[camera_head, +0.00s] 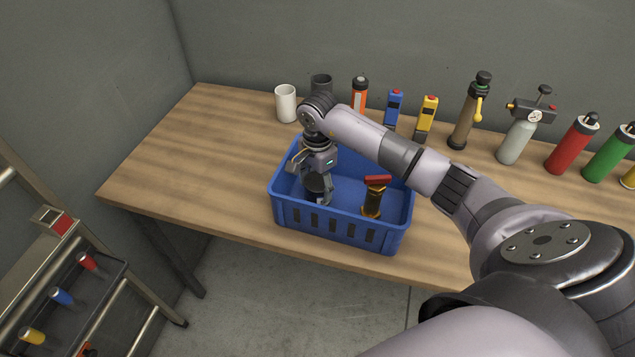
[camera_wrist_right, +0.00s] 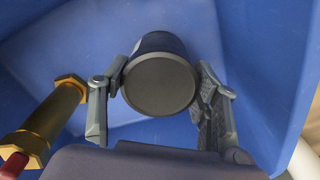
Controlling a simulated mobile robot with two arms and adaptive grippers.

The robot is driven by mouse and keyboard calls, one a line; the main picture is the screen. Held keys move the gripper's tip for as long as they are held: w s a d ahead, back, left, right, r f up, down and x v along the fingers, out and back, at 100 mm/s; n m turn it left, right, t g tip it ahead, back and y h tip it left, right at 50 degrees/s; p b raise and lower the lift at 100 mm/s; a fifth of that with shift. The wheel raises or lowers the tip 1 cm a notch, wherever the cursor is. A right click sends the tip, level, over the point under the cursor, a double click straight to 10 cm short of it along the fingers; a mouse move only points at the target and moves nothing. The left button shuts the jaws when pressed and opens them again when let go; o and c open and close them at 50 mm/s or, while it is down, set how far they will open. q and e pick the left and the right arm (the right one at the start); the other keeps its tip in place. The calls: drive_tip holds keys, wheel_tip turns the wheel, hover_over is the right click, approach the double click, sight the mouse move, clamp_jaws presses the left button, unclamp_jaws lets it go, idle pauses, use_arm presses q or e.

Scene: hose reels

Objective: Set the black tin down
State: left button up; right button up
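The black tin (camera_head: 317,183) is inside the blue crate (camera_head: 345,236), toward its left end. In the wrist view the tin (camera_wrist_right: 160,84) shows its round dark lid facing the camera, with the crate's blue floor behind it. My right gripper (camera_head: 318,190) points down into the crate, with one finger on each side of the tin. In the wrist view the fingertips (camera_wrist_right: 161,72) lie close against the tin's sides, and it looks held. Whether the tin's base touches the crate floor is hidden. My left gripper is not in view.
A brass nozzle with a red top (camera_head: 373,197) stands in the crate, right of the tin. A white mug (camera_head: 286,103) and dark cup (camera_head: 321,84) stand behind the crate. Several tools and bottles line the table's back. The wooden table (camera_head: 180,165) is clear at left.

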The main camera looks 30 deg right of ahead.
sight(317, 181)
drive_tip(key=o, duration=0.5)
drive_tip(key=shift+r, duration=0.15)
drive_tip(key=shift+w+r, duration=0.1)
drive_tip(key=shift+r, duration=0.2)
wheel_tip(317, 181, up, 11)
drive_tip(key=b, duration=0.3)
drive_tip(key=shift+r, duration=0.2)
drive_tip(key=shift+f, duration=0.1)
